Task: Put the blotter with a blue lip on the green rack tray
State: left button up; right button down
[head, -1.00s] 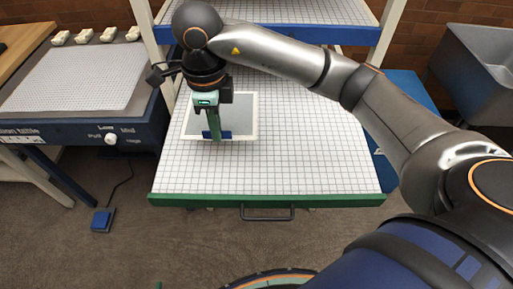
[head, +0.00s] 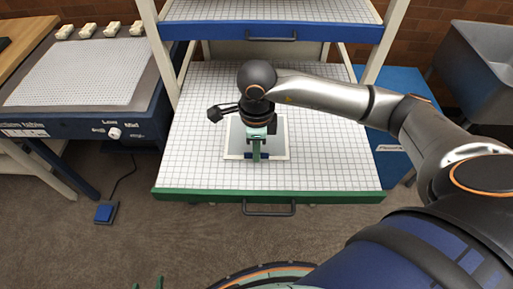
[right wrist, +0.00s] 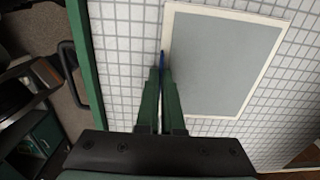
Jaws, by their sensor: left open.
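The blotter (head: 236,143) is a grey sheet with a pale border and a blue lip on its near edge. It lies flat over the white gridded green rack tray (head: 330,165), near its middle; I cannot tell whether it touches the surface. In the right wrist view the blotter (right wrist: 222,60) is at upper right and its blue lip (right wrist: 161,60) is between the fingertips. My right gripper (head: 257,158) is shut on the lip from above. My left gripper (head: 147,283) shows only its green fingertips at the bottom edge, apart and empty.
A blue-edged shelf (head: 200,30) hangs above the back of the tray. The tray is bare around the blotter.

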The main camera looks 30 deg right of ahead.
jog(key=shift+f, duration=0.15)
jog(key=c, duration=1.1)
grip_release()
jog(key=shift+o, duration=0.2)
notch_tip(320, 180, up, 12)
jog(key=shift+r, duration=0.2)
